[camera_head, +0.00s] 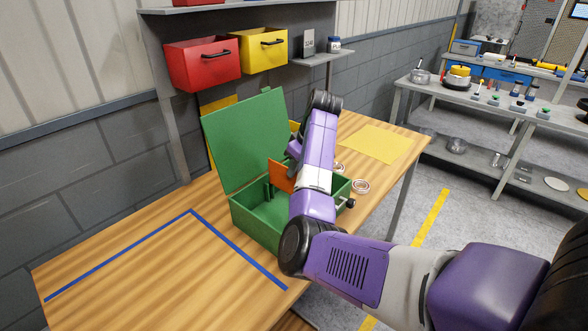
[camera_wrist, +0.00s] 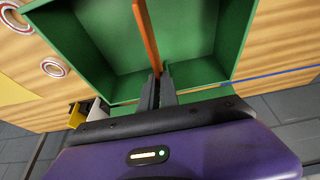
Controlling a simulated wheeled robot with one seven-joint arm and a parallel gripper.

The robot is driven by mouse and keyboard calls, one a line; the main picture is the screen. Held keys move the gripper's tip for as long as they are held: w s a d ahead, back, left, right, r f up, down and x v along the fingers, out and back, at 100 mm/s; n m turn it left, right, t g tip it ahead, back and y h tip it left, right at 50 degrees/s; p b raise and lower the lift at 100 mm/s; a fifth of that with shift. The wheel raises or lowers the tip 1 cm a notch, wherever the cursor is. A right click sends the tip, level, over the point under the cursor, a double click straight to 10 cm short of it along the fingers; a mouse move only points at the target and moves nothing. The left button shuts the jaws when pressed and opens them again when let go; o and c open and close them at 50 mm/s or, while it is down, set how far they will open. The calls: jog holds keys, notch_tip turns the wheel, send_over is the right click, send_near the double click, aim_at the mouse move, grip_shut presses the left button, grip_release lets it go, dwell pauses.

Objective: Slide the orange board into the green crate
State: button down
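The green crate (camera_head: 252,226) stands on the wooden table with its lid (camera_head: 243,140) raised at the back. In the wrist view its inner wall (camera_wrist: 85,38) and floor fill the upper part. The orange board (camera_head: 280,177) stands on edge at the crate's opening, partly hidden by my arm. In the wrist view the board (camera_wrist: 146,32) shows as a thin upright strip over the crate's inside. My gripper (camera_wrist: 160,80) is shut on the board's near end. My arm hides the gripper in the head view, and whether the board touches the crate floor is unclear.
Metal rings (camera_head: 360,186) and a yellow sheet (camera_head: 376,143) lie right of the crate. A blue taped outline (camera_head: 190,212) marks clear table at left. Red (camera_head: 202,64) and yellow (camera_head: 263,50) bins hang behind. A grey shelf (camera_head: 490,110) with parts stands at right.

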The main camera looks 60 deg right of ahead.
jog(key=shift+f+b, duration=1.25)
jog(key=shift+f, duration=2.5)
jog(key=c, duration=1.5)
grip_release()
jog(key=shift+c, duration=0.2)
jog(key=b+v, duration=0.1)
jog(key=v, duration=0.6)
jog(key=shift+s+r, duration=0.2)
jog(key=shift+r, duration=0.15)
